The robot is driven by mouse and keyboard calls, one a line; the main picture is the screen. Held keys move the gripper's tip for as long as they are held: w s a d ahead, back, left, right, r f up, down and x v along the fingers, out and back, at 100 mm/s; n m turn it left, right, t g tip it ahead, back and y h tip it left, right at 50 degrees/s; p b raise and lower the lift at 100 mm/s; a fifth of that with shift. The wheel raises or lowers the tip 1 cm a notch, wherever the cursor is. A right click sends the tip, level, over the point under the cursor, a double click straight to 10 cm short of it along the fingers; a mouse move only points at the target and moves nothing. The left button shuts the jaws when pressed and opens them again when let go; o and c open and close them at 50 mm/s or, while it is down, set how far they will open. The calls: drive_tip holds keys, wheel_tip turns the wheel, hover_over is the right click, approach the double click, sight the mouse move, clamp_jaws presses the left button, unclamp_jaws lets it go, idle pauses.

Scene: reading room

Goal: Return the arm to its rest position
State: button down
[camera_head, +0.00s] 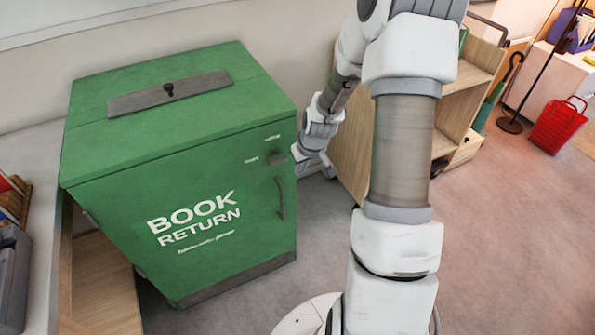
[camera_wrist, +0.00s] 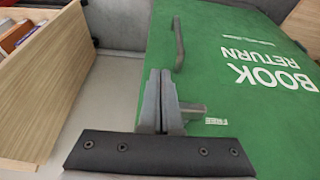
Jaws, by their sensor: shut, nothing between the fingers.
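My arm reaches down in front of the green book return box (camera_head: 180,170), and my gripper (camera_head: 310,158) is at the box's right side. In the wrist view my gripper (camera_wrist: 160,76) is shut, its fingers together and empty. A small grey latch (camera_head: 277,154) sits high on the box front, below printed labels. In the wrist view this latch (camera_wrist: 195,108) shows just right of the fingers; I cannot tell whether they touch it. A grey bar handle (camera_head: 281,198) is lower on the front, and also shows in the wrist view (camera_wrist: 179,44). The box front looks closed.
A wooden shelf unit (camera_head: 465,85) stands right behind my arm. A red basket (camera_head: 558,124) and a dark stand base (camera_head: 510,125) are farther right. A wooden piece (camera_head: 100,290) is at the lower left. The carpet (camera_head: 520,240) at right is clear.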

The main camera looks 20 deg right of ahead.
drive_tip(key=s+a+r+p, duration=0.2)
drive_tip(key=s+a+r, duration=0.15)
drive_tip(key=r, duration=0.65)
drive_tip(key=s+a+r+p, duration=0.2)
drive_tip(key=s+a+r, duration=0.15)
drive_tip(key=r, duration=0.65)
drive_tip(key=s+a+r+p, duration=0.2)
drive_tip(key=s+r, duration=0.6)
drive_tip(key=r, duration=0.1)
drive_tip(key=s+a+r+t+p, duration=0.1)
drive_tip(key=s+a+r+p, duration=0.2)
drive_tip(key=s+r, duration=0.5)
drive_tip(key=shift+s+a+r+m, duration=0.35)
drive_tip(key=shift+s+m, duration=0.05)
drive_tip(key=shift+s, duration=0.05)
